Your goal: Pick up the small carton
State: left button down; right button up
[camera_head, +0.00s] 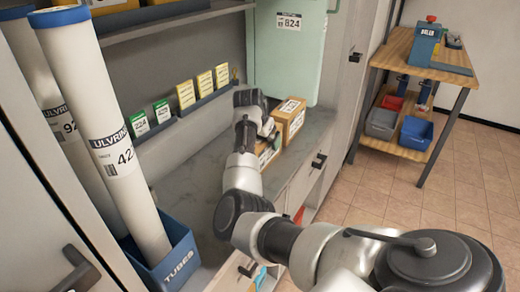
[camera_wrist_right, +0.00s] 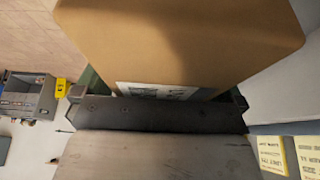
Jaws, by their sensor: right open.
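Two brown cartons stand on the grey counter: a carton with a white label on top (camera_head: 291,113) and another carton (camera_head: 266,156) nearer to me, partly hidden by my right arm. My right gripper (camera_head: 268,127) is open, low at the left side of these cartons. In the right wrist view a brown carton (camera_wrist_right: 180,40) fills the upper middle, with a white printed label (camera_wrist_right: 160,90) at its near edge. The gripper's dark fingers show at either side of that edge. I cannot tell whether they touch the carton. My left gripper is not in view.
A blue bin (camera_head: 170,262) holds tall white tubes (camera_head: 105,130) at the left. Yellow and green boxes (camera_head: 186,95) line the back wall. A pale green panel (camera_head: 288,45) stands behind the cartons. A wooden shelf table (camera_head: 420,60) is at the right, with open tiled floor nearby.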

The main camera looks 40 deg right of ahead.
jog(key=shift+f, duration=0.2)
dwell(0.5)
jog(key=shift+c, duration=0.8)
jog(key=c, duration=1)
